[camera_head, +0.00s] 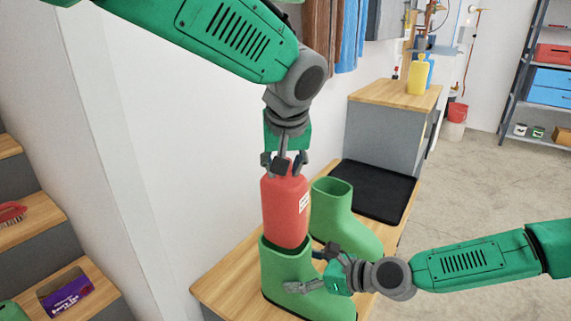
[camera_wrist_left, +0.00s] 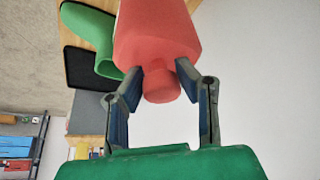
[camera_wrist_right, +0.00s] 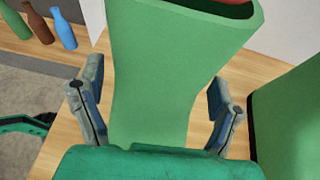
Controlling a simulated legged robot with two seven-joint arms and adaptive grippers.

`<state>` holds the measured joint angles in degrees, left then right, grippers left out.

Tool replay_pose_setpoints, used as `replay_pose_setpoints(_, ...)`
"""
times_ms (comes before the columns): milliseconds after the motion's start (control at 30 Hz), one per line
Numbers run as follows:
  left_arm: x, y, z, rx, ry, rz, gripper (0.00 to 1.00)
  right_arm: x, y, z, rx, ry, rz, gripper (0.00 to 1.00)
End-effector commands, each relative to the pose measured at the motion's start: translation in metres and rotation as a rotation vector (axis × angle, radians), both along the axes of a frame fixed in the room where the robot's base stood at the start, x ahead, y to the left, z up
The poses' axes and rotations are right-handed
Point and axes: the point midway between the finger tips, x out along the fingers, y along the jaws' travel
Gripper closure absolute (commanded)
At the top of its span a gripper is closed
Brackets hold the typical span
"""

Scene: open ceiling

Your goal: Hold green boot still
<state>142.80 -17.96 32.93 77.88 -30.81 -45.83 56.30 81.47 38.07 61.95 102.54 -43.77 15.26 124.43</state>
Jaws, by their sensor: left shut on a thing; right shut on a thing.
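The near green boot (camera_head: 283,265) stands upright on a wooden bench (camera_head: 235,284). My right gripper (camera_head: 313,269) is shut on its shaft, which also shows between the fingers in the right wrist view (camera_wrist_right: 150,80). My left gripper (camera_head: 284,163) is above, shut on the neck of a red bottle (camera_head: 284,212). The bottle is upright, its lower end hidden inside the boot's opening. In the left wrist view its neck (camera_wrist_left: 162,82) sits between the fingers. A second green boot (camera_head: 335,215) stands just behind; part of it is hidden by the near boot and the bottle.
A black mat (camera_head: 373,190) lies on the bench behind the boots. A yellow bottle (camera_head: 418,76) stands on a higher cabinet at the back. Wooden steps at left hold a red brush (camera_head: 12,212) and a purple box (camera_head: 67,296). The white wall is close behind the bench.

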Motion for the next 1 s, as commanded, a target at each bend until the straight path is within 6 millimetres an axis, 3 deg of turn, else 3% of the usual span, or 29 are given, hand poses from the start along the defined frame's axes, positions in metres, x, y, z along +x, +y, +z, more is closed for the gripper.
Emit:
replay_pose_setpoints(33, -0.020, -0.021, -0.043, 0.084, 0.026, -0.052, 1.00, 0.000, 0.000, 0.000, -0.001, 0.001, 0.001, 0.60)
replay_pose_setpoints(200, -0.020, -0.021, -0.048, 0.085, 0.026, -0.052, 1.00, 0.000, 0.000, 0.000, -0.001, 0.001, 0.001, 0.60)
replay_pose_setpoints(233, -0.020, -0.021, -0.048, 0.085, 0.026, -0.052, 0.69, 0.000, 0.000, 0.000, -0.001, 0.001, 0.001, 0.60)
replay_pose_setpoints(300, -0.019, -0.021, -0.048, 0.085, 0.026, -0.052, 0.48, 0.000, 0.000, 0.000, -0.001, 0.001, 0.001, 0.60)
replay_pose_setpoints(733, -0.020, -0.020, -0.041, 0.080, 0.024, -0.048, 0.48, 0.000, 0.000, 0.000, 0.000, 0.000, 0.001, 0.60)
replay_pose_setpoints(1000, -0.027, -0.016, 0.008, 0.045, 0.009, -0.032, 0.48, 0.000, 0.000, 0.000, -0.001, 0.001, 0.001, 0.60)
